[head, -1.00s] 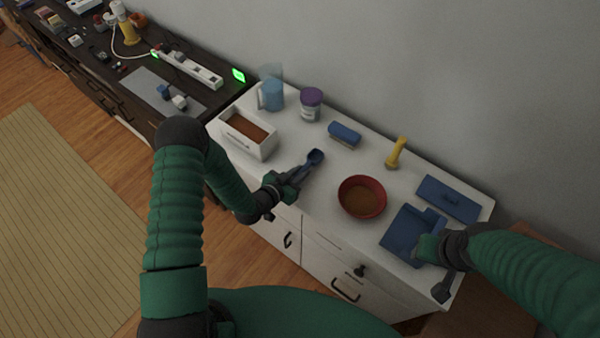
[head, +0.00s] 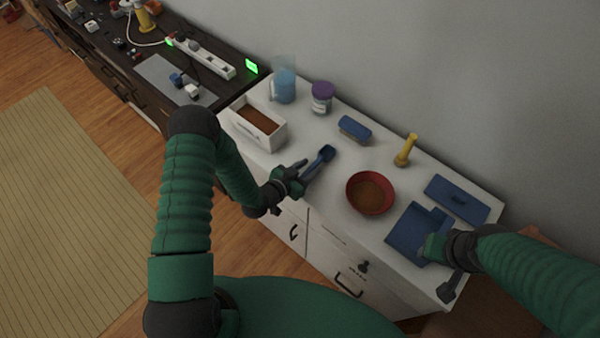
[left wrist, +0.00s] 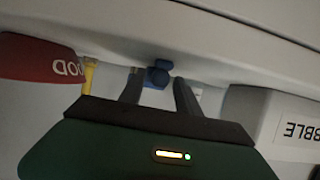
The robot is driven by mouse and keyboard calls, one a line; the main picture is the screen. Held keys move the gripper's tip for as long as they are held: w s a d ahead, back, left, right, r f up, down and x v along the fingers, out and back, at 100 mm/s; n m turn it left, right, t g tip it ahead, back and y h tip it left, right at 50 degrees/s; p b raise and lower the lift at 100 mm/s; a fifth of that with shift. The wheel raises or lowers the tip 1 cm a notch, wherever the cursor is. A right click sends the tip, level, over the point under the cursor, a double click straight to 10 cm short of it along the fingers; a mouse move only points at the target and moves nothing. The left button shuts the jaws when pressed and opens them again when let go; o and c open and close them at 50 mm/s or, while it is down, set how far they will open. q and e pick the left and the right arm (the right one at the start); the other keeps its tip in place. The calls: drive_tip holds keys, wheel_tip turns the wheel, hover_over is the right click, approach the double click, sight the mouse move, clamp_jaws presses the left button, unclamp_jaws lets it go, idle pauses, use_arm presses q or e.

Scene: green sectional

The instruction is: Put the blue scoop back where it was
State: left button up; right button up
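The open white bin (head: 257,124) of brown pellets stands left of the scoop. My right gripper (head: 432,247) is at the blue dustpan (head: 408,226); its fingers are mostly hidden.
A blue jug (head: 284,88), a purple-lidded jar (head: 322,97), a blue brush-like block (head: 354,129) and a yellow-handled object (head: 405,150) stand along the back. A flat blue piece (head: 457,198) lies right. The top between scoop and back row is clear.

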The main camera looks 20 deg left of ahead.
use_arm(q)
drive_tip(key=s+a+r+g+y+b, duration=0.1)
drive_tip(key=s+a+r+g+y, duration=0.4)
drive_tip(key=s+r, duration=0.4)
drive_tip(key=s+d+r+n+g, duration=0.1)
drive_tip(key=s+r+n+g, duration=0.1)
drive_tip(key=s, duration=0.4)
drive_tip(key=s+d+r+n+g, duration=0.2)
drive_tip(key=s+r+g, duration=0.1)
drive_tip(key=s+r, duration=0.2)
drive_tip(key=shift+s+r, duration=0.2)
drive_tip(key=shift+s, duration=0.6)
drive_tip(key=shift+a, duration=0.2)
